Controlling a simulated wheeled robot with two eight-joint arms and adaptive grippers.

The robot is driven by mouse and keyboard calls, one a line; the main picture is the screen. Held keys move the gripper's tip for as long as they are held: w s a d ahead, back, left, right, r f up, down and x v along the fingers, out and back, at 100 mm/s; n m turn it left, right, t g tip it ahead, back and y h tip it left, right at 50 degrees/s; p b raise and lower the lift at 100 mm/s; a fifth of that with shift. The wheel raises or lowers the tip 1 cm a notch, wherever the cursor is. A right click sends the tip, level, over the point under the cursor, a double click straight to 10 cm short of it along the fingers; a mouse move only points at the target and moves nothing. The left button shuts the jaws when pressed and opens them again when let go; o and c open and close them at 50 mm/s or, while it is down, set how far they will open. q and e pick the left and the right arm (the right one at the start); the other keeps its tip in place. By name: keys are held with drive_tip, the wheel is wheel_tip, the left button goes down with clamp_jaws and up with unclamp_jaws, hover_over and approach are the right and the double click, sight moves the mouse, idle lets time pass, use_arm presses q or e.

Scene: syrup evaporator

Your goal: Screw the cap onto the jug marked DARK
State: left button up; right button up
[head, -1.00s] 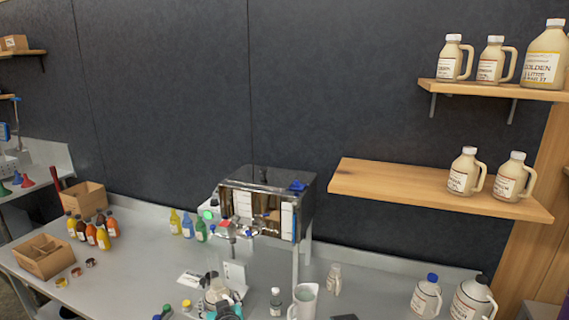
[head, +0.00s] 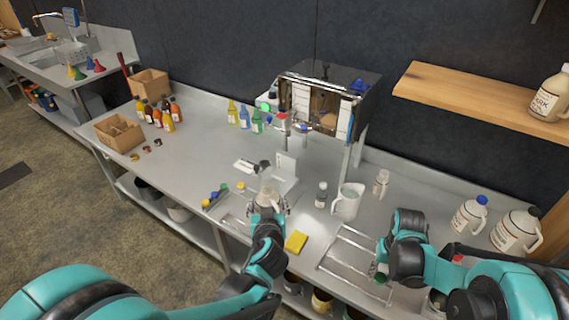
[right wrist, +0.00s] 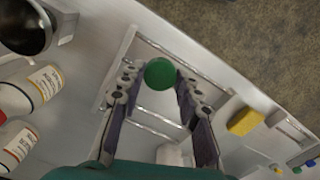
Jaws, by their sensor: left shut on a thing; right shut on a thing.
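My left gripper (head: 267,208) is shut on a pale, clear-looking jug (head: 266,199) at the bench's front, below the steel evaporator. The jug looks upright; its label cannot be read and the fingers partly hide it. My right gripper (head: 382,268) is shut on a green cap (head: 381,278) above the bench's front edge, to the right of the held jug and apart from it. In the right wrist view the green cap (right wrist: 160,74) sits between the fingertips. A full jug (head: 548,97) on the wooden shelf has a label that seems to read DARK.
The evaporator (head: 325,95) stands behind the held jug. A yellow sponge (head: 296,241), a metal rack (head: 343,262) and a white pitcher (head: 347,201) lie between or near my grippers. Two labelled jugs (head: 469,215) (head: 515,230) stand at right. Bottles and a cardboard box (head: 118,133) are at left.

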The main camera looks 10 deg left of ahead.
use_arm(q)
drive_tip(key=w+d+f+m+g+h, duration=0.1)
drive_tip(key=d+f+m+h, duration=0.3)
drive_tip(key=d+m+h, duration=0.2)
drive_tip(key=w+d+f+m+g+h, duration=0.1)
drive_tip(key=d+f+m+h, duration=0.4)
drive_tip(key=d, duration=0.5)
drive_tip(key=shift+m+g+h, duration=0.7)
drive_tip(key=shift+h, duration=0.5)
drive_tip(key=shift+w, duration=0.1)
use_arm(e)
drive_tip(key=w+a+r+n, duration=0.1)
drive_tip(key=w+a+r, duration=0.4)
drive_tip(key=a+r, duration=0.4)
drive_tip(key=w+a+r+n, duration=0.2)
drive_tip(key=w+a+r, duration=0.2)
drive_tip(key=a+r, duration=0.6)
wheel_tip(320, 180, up, 3)
drive_tip(key=shift+w+f, duration=0.15)
drive_tip(key=shift+w, duration=0.2)
